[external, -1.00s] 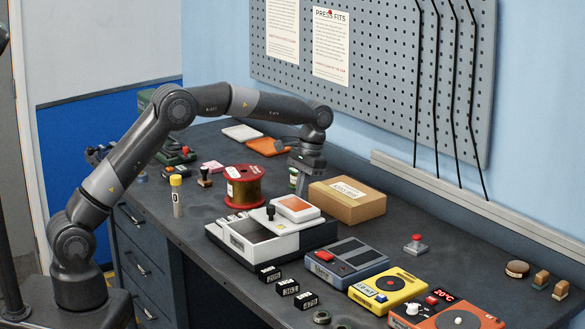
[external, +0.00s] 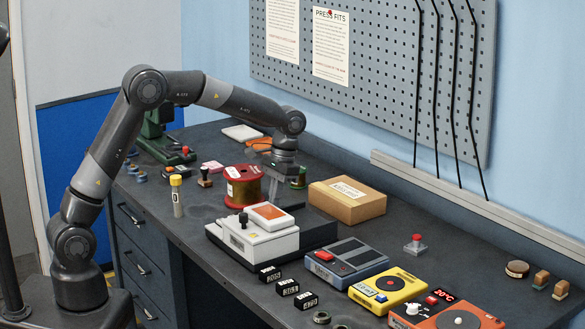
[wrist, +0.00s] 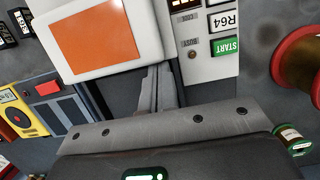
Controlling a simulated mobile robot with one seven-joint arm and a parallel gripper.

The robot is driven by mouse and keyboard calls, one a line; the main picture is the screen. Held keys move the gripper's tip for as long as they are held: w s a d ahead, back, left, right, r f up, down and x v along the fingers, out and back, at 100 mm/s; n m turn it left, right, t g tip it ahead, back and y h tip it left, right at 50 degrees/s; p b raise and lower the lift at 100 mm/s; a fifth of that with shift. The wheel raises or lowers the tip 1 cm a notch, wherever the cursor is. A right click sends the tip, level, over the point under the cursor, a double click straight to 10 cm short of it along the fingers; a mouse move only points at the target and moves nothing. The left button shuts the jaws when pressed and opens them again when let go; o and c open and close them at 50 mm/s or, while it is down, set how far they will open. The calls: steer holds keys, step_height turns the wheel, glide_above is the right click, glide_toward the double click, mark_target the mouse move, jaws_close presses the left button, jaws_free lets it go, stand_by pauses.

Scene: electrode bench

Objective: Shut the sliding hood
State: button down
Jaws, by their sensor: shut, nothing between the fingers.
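The sliding hood (external: 275,240) is a white cover with an orange panel on top and a black knob (external: 243,217) at its left end. In the wrist view the hood (wrist: 95,38) fills the upper left. My gripper (external: 275,196) points down just behind the hood at its right end. Its fingers (wrist: 158,88) are shut and empty, close by the hood's edge; I cannot tell whether they touch it.
A red wire spool (external: 243,185) stands close behind the unit. A cardboard box (external: 347,200) is to the right. A grey device (external: 345,260) and a yellow device (external: 390,288) lie at the front right. Small black blocks (external: 287,287) line the front.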

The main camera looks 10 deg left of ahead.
steer(key=shift+s+a+f, duration=0.1)
steer(key=shift+s+f, duration=0.05)
steer(key=shift+s, duration=0.05)
steer(key=w+d, duration=0.3)
steer(key=shift+w, duration=0.1)
steer(key=v, duration=1)
steer(key=shift+d, duration=0.1)
